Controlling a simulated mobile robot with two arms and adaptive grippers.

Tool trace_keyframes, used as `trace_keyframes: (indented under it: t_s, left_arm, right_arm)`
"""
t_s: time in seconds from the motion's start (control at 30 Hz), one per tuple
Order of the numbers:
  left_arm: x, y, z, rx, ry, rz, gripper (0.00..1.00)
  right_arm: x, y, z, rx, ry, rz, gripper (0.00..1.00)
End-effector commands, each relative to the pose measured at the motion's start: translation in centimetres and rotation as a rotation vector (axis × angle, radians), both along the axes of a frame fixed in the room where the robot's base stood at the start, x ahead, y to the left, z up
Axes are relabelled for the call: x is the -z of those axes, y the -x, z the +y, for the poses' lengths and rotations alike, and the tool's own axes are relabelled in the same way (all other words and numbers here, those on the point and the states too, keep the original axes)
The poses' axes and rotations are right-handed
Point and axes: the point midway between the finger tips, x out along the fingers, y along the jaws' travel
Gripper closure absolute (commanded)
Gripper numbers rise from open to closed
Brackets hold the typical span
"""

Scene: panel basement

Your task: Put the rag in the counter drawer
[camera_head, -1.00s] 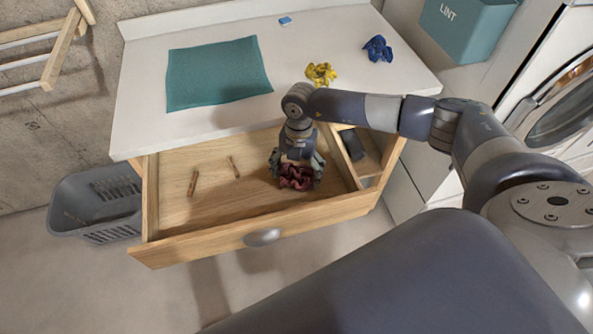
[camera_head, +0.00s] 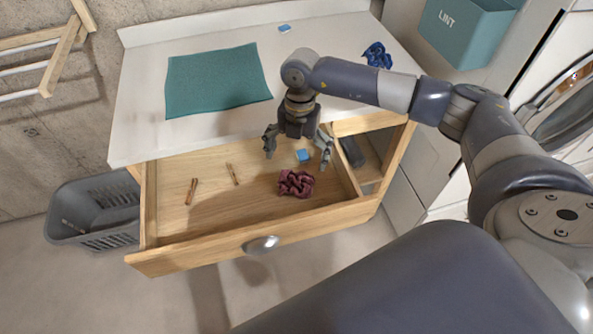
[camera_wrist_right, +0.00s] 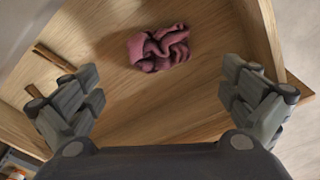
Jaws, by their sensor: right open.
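A crumpled dark red rag (camera_head: 296,183) lies on the floor of the open counter drawer (camera_head: 215,218), right of its middle. It also shows in the right wrist view (camera_wrist_right: 158,47), beyond the fingertips and touching neither. My right gripper (camera_head: 297,158) is open and empty, above the drawer and a little behind the rag. Its spread fingers also show in the right wrist view (camera_wrist_right: 160,90). My left gripper is not in view.
Two small brown sticks (camera_head: 191,191) and a small blue block (camera_head: 304,156) lie in the drawer. A side compartment (camera_head: 368,172) holds a dark item. The counter (camera_head: 140,100) bears a teal mat (camera_head: 217,80) and a blue crumpled cloth (camera_head: 377,55). A grey basket (camera_head: 90,212) stands left.

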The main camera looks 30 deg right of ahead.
Motion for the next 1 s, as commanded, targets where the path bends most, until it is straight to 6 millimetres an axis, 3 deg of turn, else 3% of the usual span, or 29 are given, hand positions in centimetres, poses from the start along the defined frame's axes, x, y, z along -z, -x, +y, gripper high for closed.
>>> trace_keyframes:
  t_s: [0.13,0.3,1.0]
  left_arm:
    - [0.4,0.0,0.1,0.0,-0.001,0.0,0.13]
    - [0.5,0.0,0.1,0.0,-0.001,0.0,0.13]
    - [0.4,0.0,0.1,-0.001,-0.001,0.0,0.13]
  right_arm:
    - [-2.1,-0.2,-0.2,0.001,0.0,-0.001,0.0]
    - [-3.2,-0.3,-0.3,0.001,0.001,0.0,0.0]
    - [-3.3,-0.3,-0.3,0.001,0.001,0.001,0.0]
